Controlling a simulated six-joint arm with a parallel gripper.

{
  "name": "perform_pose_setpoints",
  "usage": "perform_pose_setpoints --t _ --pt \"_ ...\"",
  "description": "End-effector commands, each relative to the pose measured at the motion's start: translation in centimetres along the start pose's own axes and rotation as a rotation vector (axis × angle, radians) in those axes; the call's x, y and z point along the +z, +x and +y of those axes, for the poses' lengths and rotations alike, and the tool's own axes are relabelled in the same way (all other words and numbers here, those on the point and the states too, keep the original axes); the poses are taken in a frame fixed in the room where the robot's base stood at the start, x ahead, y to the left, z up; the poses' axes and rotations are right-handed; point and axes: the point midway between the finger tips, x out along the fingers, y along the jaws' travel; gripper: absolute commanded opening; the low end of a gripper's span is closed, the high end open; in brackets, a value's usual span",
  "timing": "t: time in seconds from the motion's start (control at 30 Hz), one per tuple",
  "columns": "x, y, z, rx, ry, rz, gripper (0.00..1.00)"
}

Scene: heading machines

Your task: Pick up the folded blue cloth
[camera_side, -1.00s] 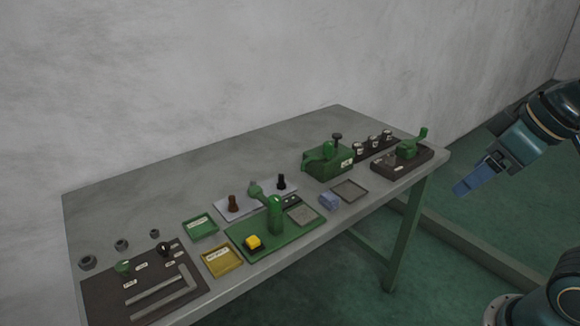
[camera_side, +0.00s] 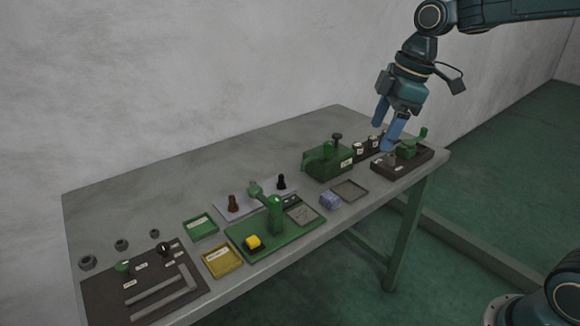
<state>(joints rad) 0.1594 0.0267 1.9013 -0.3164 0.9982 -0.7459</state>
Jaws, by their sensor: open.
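The folded blue cloth (camera_side: 330,201) lies on the table near its front edge, between the green press and the grey tray. It is small and pale blue. My gripper (camera_side: 385,134) has two blue fingers, points down and is open with nothing between them. It hangs above the right end of the table, to the right of and higher than the cloth, apart from it. The fingers partly hide the small labelled pieces and the dark block behind them.
The green press (camera_side: 274,215) stands just left of the cloth. A grey tray (camera_side: 350,190) is at its right, with a green machine (camera_side: 325,163) behind. A dark block with a green lever (camera_side: 408,149) sits under my gripper. The table's back left (camera_side: 190,185) is clear.

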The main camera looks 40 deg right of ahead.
Motion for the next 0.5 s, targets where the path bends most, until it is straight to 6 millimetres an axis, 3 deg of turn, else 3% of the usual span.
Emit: perform_pose_setpoints --t 0.5 --pt "-1.6 8.3 8.6 -0.159 -0.407 0.006 0.71"
